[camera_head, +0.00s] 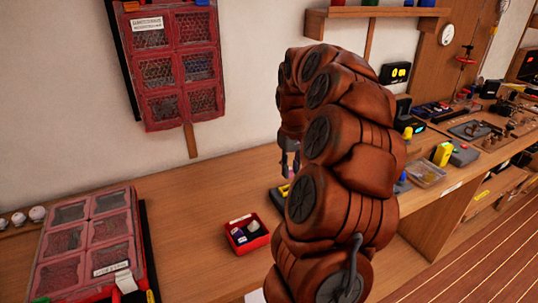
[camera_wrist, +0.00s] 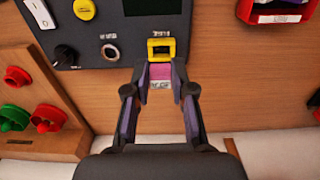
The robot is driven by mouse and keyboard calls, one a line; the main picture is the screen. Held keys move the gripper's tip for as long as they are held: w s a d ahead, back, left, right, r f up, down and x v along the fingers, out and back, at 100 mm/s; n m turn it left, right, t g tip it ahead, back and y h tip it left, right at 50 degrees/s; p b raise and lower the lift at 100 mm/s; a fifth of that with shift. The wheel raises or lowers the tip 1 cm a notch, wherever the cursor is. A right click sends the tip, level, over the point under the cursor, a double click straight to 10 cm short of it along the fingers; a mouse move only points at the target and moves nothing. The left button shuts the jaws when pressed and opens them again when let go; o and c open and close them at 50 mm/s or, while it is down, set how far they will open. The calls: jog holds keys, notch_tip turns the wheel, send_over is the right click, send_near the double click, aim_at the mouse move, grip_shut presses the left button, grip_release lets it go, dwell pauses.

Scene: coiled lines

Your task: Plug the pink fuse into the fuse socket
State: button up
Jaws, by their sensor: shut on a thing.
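My gripper (camera_wrist: 160,80) is shut on the pink fuse (camera_wrist: 160,71), which has a pale label on its near end. The yellow-framed fuse socket (camera_wrist: 161,48) sits on a dark panel (camera_wrist: 128,55), just beyond the fuse in the wrist view. The fuse's far end is right at the socket's near edge in the picture; I cannot tell whether they touch. In the head view my gripper (camera_head: 289,165) shows small beside my brown arm, above the bench. The dark panel (camera_head: 277,195) is partly hidden there by my arm.
The panel also carries a black knob (camera_wrist: 66,54) and a round metal jack (camera_wrist: 110,51). Red and green knobs (camera_wrist: 48,117) are at the left. A red bin (camera_head: 247,234) stands left of the panel, and a red-framed drawer cabinet (camera_head: 92,245) farther left. Bare bench lies between.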

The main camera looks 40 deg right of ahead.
aim_at(288, 191)
jog(key=shift+w, duration=0.45)
jog(key=shift+s+f+b, duration=0.1)
jog(key=shift+f+b, duration=0.25)
jog(key=shift+f, duration=1.75)
jog(key=shift+s+b, duration=0.15)
jog(key=shift+b, duration=0.2)
jog(key=shift+f+b, duration=0.7)
jog(key=shift+f, duration=0.4)
dwell(0.5)
jog(key=o, duration=0.9)
jog(key=shift+r, duration=0.1)
notch_tip(288, 191, up, 12)
jog(key=shift+f, duration=0.1)
